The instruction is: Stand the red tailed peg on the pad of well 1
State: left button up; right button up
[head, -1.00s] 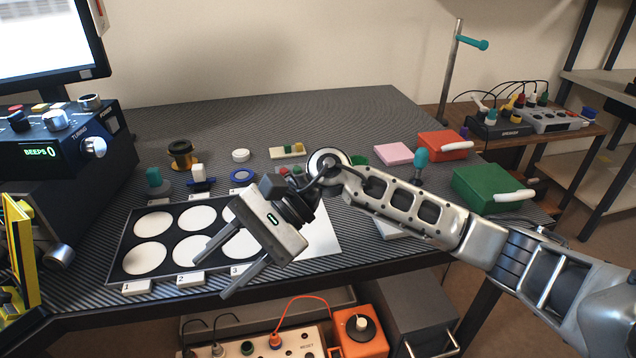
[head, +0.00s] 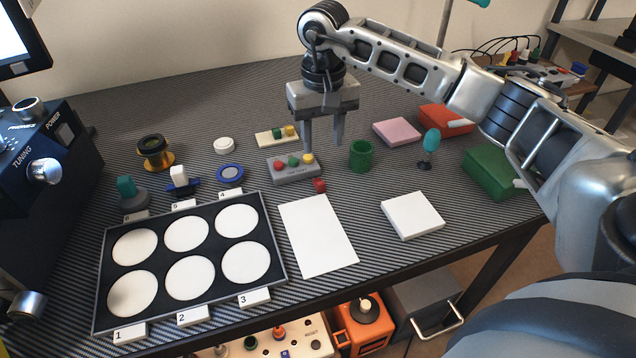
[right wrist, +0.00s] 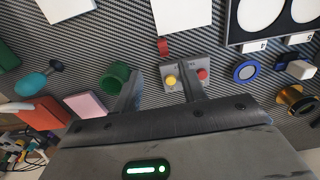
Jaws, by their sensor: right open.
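The small red peg (head: 319,185) lies on the dark table just in front of the button box, near the blank white sheet. It also shows in the right wrist view (right wrist: 164,46); its tail is too small to make out clearly. The tray (head: 188,318) holds several round white pads. The pad of well 1 (head: 132,293) is at its front left, behind the label 1 (head: 130,334), and is bare. My right gripper (head: 323,147) is open and empty, pointing down above the table, behind and above the peg. My left gripper is out of view.
The grey button box (head: 292,170) stands beside the peg, with a green cup (head: 360,156) to the right. A white block (head: 412,216) and a teal-topped tool (head: 431,141) are farther right.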

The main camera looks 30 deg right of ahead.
aim_at(319, 183)
jog(key=f, duration=0.9)
jog(key=shift+a+f, duration=0.2)
jog(key=shift+f, duration=0.2)
grip_shut()
